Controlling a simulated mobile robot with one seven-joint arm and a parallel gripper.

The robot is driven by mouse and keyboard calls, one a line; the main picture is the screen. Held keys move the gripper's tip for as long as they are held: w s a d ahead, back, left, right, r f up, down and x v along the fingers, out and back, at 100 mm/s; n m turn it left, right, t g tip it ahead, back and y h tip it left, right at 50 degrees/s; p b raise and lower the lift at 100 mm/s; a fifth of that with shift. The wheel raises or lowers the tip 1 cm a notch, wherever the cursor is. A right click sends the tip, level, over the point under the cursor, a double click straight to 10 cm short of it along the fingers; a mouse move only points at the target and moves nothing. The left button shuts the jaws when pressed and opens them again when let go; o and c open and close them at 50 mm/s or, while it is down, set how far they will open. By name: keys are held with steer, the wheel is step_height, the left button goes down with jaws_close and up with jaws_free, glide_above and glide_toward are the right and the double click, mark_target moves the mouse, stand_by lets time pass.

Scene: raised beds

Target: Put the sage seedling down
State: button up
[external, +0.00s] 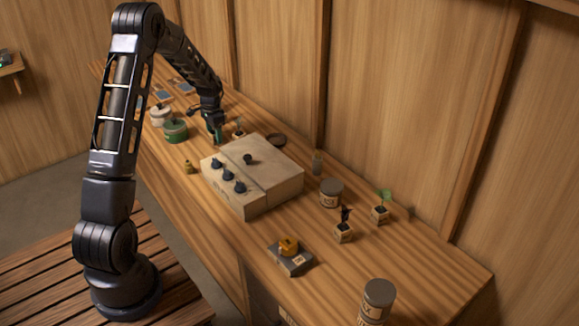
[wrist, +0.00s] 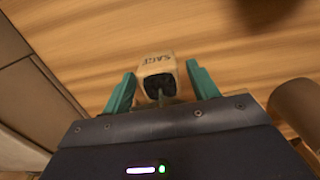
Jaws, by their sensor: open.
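The sage seedling's pot (wrist: 158,72), a pale block marked SAGE with a dark opening, is between the two teal fingers of my gripper (wrist: 162,86) in the wrist view. The fingers are open, with a gap on each side of the pot. The pot appears to rest on the wooden bench. In the external view my gripper (external: 217,131) is low over the bench behind the pale box. A small potted plant (external: 239,133) just right of the fingers is probably the sage; its leaves are hard to make out.
The pale box (external: 275,172) with dark knobs stands close in front of my gripper. Green (external: 175,130) and white (external: 160,115) containers are to its left. A dark round dish (external: 277,140) lies to its right. Other seedlings (external: 380,213) stand farther right.

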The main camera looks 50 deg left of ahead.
mark_target(214, 132)
step_height(214, 132, up, 12)
stand_by(0.5)
steer(key=s+d+r+t, duration=0.1)
steer(key=s+d+r, duration=0.2)
steer(key=d+r, duration=0.45)
steer(key=s+d+r, duration=0.2)
steer(key=d+r, duration=0.2)
steer(key=d, duration=0.7)
steer(key=s+d+r+t, duration=0.1)
steer(key=s+d+r, duration=0.2)
steer(key=d+r, duration=0.45)
steer(key=s+d+t, duration=0.2)
steer(key=s+d, duration=1.6)
steer(key=s, duration=0.4)
steer(key=shift+s+d+r+t, duration=0.15)
steer(key=shift+d+t, duration=0.15)
steer(key=shift+d, duration=0.05)
steer(key=shift+o, duration=0.5)
steer(key=shift+s+d, duration=0.15)
steer(key=shift+s, duration=0.15)
